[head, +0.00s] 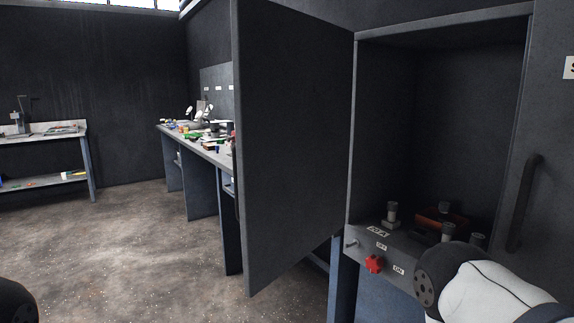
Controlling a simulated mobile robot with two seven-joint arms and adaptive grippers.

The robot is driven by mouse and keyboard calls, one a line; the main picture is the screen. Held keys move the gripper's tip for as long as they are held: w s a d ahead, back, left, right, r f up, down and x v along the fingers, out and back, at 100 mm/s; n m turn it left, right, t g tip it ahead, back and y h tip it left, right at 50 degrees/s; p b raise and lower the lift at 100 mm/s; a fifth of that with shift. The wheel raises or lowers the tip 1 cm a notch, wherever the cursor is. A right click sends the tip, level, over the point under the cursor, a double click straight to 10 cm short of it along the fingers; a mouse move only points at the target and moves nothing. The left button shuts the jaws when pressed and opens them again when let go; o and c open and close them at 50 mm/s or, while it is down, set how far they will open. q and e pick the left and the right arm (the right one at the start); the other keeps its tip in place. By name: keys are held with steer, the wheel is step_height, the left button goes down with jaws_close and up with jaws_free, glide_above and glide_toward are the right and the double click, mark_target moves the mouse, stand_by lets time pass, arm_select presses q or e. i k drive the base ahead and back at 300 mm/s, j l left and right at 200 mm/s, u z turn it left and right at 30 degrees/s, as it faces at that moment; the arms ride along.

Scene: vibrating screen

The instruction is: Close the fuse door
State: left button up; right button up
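The fuse door (292,140) is a tall dark grey panel. It stands wide open, swung out from the left side of the open fuse cabinet (385,120). Its broad face is toward me, and no handle shows on it. Part of my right arm, white with a black joint, shows at the lower right in front of the cabinet's lower front. A dark part of my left arm shows at the bottom left corner, apart from the door. Neither gripper's fingers are in view.
Inside the cabinet are several cylindrical fuses (392,213) and a reddish part (440,220). A red knob (374,264) sits on the ledge below. A dark handle (525,203) is on the right panel. A cluttered workbench (205,148) stands behind the door. The floor at left is clear.

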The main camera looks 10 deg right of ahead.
mark_target(292, 69)
steer(key=i+j+z, duration=0.25)
steer(key=z, duration=0.2)
steer(key=i+j+z, duration=0.2)
steer(key=j+z, duration=0.2)
steer(key=i+j+z, duration=0.1)
steer(key=j+z, duration=0.35)
steer(key=j, duration=0.15)
steer(key=j+z, duration=0.85)
steer(key=j, duration=0.2)
